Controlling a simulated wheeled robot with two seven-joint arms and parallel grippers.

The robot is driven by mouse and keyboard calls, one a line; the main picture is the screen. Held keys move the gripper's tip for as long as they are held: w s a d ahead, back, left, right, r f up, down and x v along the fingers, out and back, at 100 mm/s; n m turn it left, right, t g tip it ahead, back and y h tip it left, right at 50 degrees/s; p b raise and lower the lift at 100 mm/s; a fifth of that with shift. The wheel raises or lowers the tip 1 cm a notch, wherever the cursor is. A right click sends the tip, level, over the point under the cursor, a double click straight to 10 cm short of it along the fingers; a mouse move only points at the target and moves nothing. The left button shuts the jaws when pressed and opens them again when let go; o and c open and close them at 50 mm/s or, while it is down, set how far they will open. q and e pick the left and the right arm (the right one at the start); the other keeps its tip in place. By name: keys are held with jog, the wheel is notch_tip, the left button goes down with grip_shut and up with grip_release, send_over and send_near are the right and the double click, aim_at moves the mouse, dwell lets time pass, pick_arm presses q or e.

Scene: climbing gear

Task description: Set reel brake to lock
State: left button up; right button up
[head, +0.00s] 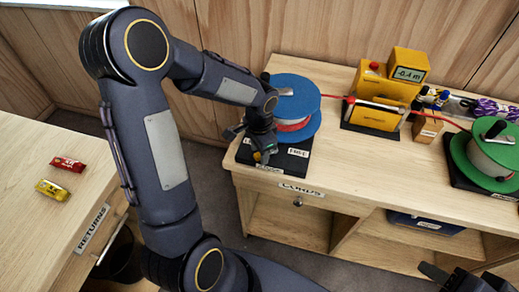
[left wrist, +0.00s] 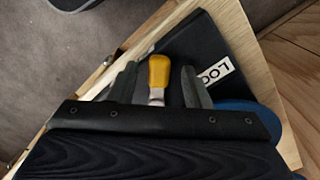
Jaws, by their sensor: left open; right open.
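The blue reel (head: 296,98) stands on a black base (head: 290,162) at the left end of the wooden counter. Its brake lever has a yellow knob (head: 257,156) at the base's front left; the knob also shows in the left wrist view (left wrist: 159,71). A white label reading "LOC" (left wrist: 215,75), partly cut off, lies to the right of the knob there. My left gripper (head: 260,148) is open, with one finger on each side of the knob; contact cannot be told. My right gripper (head: 450,276) is open and empty at the bottom right.
A green reel (head: 486,157) stands at the counter's right. A yellow device with a display (head: 408,66) and a yellow box (head: 376,112) stand between the reels, with a red cord running past. Two small packets (head: 60,176) lie on the returns table (head: 30,140). The counter's front middle is clear.

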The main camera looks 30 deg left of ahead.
aim_at(258, 155)
pick_arm(q)
notch_tip(258, 155, up, 8)
jog(key=shift+f, duration=0.25)
jog(key=shift+r, duration=0.15)
dwell(0.5)
jog(key=shift+s+r, duration=0.3)
jog(key=s+d+r+n+t+h, duration=0.2)
jog(key=s+r+n, duration=0.1)
jog(key=s, duration=0.5)
jog(key=s+d+r+n+t+h, duration=0.1)
jog(key=s+d+r+n+t, duration=0.1)
jog(key=s+n, duration=0.3)
jog(key=s+r+t, duration=0.1)
jog(key=s, duration=0.3)
jog(key=shift+s+d+t+h, duration=0.2)
jog(key=shift+d+t+h, duration=0.1)
jog(key=shift+d+h, duration=0.1)
